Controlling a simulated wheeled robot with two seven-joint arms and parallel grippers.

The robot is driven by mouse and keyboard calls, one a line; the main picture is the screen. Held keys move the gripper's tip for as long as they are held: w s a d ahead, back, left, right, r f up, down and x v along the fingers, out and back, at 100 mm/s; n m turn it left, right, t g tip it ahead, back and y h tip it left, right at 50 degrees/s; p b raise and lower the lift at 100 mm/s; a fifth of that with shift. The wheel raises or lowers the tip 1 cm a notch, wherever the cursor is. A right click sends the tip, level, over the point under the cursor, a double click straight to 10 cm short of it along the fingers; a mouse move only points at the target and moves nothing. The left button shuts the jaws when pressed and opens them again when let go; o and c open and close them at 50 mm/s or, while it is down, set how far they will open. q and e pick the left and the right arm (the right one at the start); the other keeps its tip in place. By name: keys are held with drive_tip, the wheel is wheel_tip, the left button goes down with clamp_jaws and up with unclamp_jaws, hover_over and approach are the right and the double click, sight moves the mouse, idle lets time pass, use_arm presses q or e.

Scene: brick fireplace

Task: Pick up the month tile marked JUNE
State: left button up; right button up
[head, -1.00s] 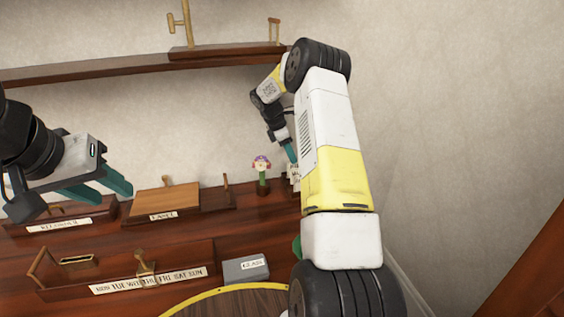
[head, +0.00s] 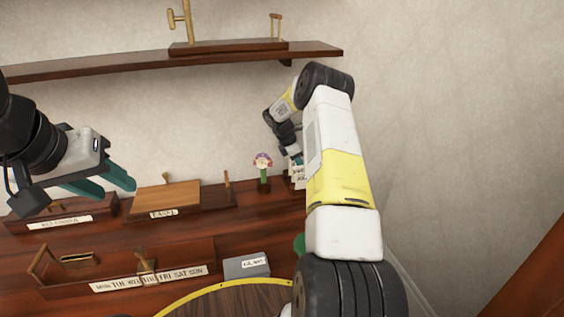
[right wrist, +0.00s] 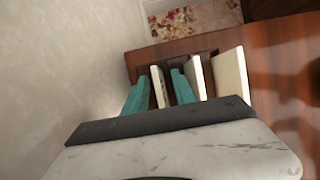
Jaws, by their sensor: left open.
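Upright cream tiles (head: 298,176) stand at the right end of the wooden ledge, mostly hidden behind my right arm. No marking on them is readable, so I cannot tell which is JUNE. In the right wrist view, one cream tile (right wrist: 158,86) stands between the teal fingers of my right gripper (right wrist: 160,92), with a dark gap beside it. Other tiles, a middle one (right wrist: 194,77) and a larger one (right wrist: 230,73), stand right of the fingers. In the head view my right gripper (head: 297,160) is at the tiles.
A flower figure (head: 263,172) stands just left of the tiles. A weekday strip (head: 150,279), a grey labelled box (head: 246,266) and a wooden box (head: 167,196) are on the lower ledges. A shelf (head: 130,67) runs above. The wall is close behind.

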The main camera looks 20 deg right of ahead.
clamp_jaws()
drive_tip(key=shift+r, duration=0.1)
